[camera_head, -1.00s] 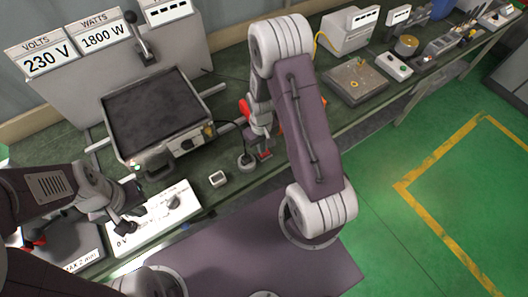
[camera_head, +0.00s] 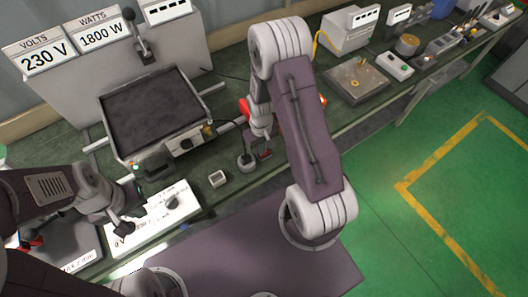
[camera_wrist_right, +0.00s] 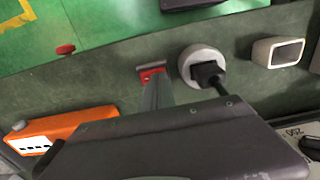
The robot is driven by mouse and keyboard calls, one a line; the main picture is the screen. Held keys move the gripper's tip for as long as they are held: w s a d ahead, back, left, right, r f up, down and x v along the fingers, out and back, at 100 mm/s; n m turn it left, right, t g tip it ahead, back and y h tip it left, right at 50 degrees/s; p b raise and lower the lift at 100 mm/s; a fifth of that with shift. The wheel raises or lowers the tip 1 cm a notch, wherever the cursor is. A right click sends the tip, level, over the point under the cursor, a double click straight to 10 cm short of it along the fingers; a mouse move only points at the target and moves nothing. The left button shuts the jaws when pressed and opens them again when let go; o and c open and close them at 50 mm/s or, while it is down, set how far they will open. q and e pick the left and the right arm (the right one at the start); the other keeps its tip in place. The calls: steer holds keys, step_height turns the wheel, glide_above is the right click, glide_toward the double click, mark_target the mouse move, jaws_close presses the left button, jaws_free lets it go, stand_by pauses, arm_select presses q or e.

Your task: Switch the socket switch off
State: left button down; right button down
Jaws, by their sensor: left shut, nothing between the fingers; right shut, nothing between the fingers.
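A round grey socket (camera_head: 247,162) with a black plug in it sits near the bench's front edge. It also shows in the right wrist view (camera_wrist_right: 203,66). Left of it in the head view is a small white box with a grey face (camera_head: 217,179), likely the socket switch; it also shows in the wrist view (camera_wrist_right: 278,52). Its on or off position cannot be told. My right gripper (camera_head: 265,154) is shut and empty just right of the socket; its red-tipped fingers (camera_wrist_right: 153,70) point beside the plug.
A black heating plate (camera_head: 153,108) stands behind, below the 230 V and 1800 W signs. A cable runs from the plug. In the wrist view, an orange box (camera_wrist_right: 65,130) and a red knob (camera_wrist_right: 65,49) lie left of the fingers. Green floor is clear at right.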

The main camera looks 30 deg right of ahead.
steer(key=shift+f, duration=0.35)
steer(key=shift+r, duration=0.1)
step_height(320, 180, up, 7)
steer(key=p, duration=0.6)
stand_by(0.4)
